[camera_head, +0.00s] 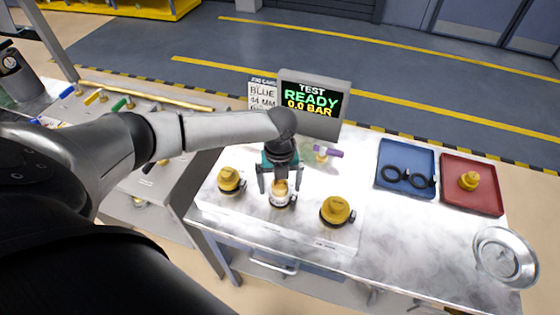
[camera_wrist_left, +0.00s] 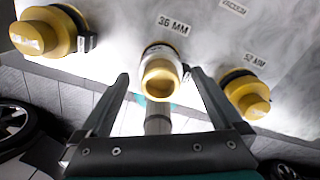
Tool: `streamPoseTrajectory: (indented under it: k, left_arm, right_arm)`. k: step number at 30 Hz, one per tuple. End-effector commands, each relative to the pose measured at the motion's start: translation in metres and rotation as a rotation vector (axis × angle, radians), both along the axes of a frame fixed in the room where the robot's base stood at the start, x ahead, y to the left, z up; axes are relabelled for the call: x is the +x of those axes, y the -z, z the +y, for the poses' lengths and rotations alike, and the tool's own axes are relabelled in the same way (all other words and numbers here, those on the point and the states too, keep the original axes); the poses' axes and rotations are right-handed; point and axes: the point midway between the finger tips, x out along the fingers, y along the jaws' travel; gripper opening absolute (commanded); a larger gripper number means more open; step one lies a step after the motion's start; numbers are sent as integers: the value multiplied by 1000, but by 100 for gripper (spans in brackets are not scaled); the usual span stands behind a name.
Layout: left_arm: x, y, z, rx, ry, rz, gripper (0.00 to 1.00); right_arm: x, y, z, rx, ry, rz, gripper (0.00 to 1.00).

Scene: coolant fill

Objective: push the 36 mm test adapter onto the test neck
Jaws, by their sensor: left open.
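The 36 mm test adapter (camera_head: 281,199), yellow and pale, stands upright on the bench between two other yellow adapters. In the left wrist view the yellow-topped adapter (camera_wrist_left: 158,82) sits beside a "36 MM" label. My left gripper (camera_head: 279,191) is open over it, pointing down. In the wrist view the fingers of the gripper (camera_wrist_left: 160,78) lie to either side of the adapter, with gaps visible. A small fitting with a purple handle (camera_head: 330,152) stands behind the gripper; I cannot tell whether it is the test neck. My right gripper is not in view.
Yellow adapters stand left (camera_head: 229,179) and right (camera_head: 336,209), close to the gripper. A screen (camera_head: 312,103) reads "TEST READY 0.0 BAR" behind. A blue tray (camera_head: 405,151) with black rings, a red tray (camera_head: 488,203) and a metal dish (camera_head: 505,257) are at right.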

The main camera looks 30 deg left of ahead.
Motion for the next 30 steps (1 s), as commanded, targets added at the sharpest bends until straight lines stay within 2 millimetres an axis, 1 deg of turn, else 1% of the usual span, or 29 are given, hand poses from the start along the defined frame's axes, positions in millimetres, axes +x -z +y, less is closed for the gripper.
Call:
streamPoseTrajectory:
  k: [5, 12, 15, 18, 21, 24, 30]
  left_arm:
    - [2, -34, 0, -1, 2, -7, 100]
    - [2, -93, 0, -1, 1, -7, 100]
    - [2, -113, 0, -1, 2, -6, 100]
    - [1, -128, 0, 0, 1, -4, 100]
    - [1, -139, 0, 0, 0, -4, 100]
    - [1, -144, -1, -2, 1, -3, 100]
    - [1, -146, 0, -2, 1, -1, 100]
  right_arm:
    - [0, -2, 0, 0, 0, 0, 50]
    - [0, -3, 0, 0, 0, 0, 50]
    - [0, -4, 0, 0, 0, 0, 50]
    - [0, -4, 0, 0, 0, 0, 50]
    - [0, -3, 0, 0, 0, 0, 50]
    - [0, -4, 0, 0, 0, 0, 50]
    - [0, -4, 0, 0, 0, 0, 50]
